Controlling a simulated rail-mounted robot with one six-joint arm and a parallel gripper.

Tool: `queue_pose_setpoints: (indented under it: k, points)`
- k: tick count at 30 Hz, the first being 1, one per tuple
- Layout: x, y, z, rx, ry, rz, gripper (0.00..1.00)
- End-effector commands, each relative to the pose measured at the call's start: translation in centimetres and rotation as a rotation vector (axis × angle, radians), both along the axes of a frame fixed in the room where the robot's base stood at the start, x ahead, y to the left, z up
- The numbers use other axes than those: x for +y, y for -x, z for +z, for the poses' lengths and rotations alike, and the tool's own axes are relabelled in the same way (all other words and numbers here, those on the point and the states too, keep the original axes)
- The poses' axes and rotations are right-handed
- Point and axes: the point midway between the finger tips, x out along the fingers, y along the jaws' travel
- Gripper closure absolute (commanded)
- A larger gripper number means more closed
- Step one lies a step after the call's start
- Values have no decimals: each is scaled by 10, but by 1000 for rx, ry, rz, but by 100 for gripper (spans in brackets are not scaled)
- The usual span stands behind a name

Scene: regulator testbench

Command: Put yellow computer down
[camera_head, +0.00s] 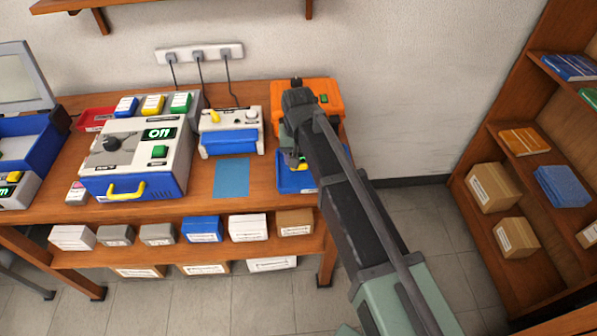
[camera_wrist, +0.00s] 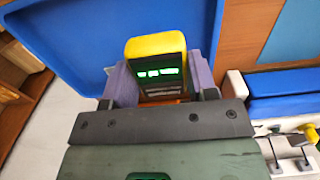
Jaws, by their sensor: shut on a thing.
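The yellow computer (camera_wrist: 158,46) has a yellow top and a dark face with green digits. In the wrist view it sits between the two fingers of my gripper (camera_wrist: 160,88), which is shut on it. A blue tray (camera_wrist: 70,35) lies behind it in that view. My gripper (camera_head: 293,160) is over the tray there. I cannot tell whether the computer touches the tray.
A blue mat (camera_head: 231,178) lies bare left of the tray. A white device with a blue front (camera_head: 231,142) and an orange box (camera_head: 325,95) stand behind. A larger machine (camera_head: 140,165) reading "Off" stands left. A shelf (camera_head: 500,175) stands right.

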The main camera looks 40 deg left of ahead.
Motion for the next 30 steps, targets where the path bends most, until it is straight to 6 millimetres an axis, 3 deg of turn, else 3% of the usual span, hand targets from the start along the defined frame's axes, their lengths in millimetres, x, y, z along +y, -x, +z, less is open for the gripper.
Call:
queue_pose_setpoints:
  k: [3, 5, 17, 18, 22, 30]
  points:
    - [0, 0, -32, 0, 0, 0, 73]
    - [0, 0, -42, 0, 0, 0, 73]
    - [0, 0, -43, 0, 0, 0, 73]
    - [0, 0, -41, 0, 0, 0, 42]
    - [0, 0, -41, 0, 0, 0, 23]
    - [0, 0, -40, 0, 0, 0, 22]
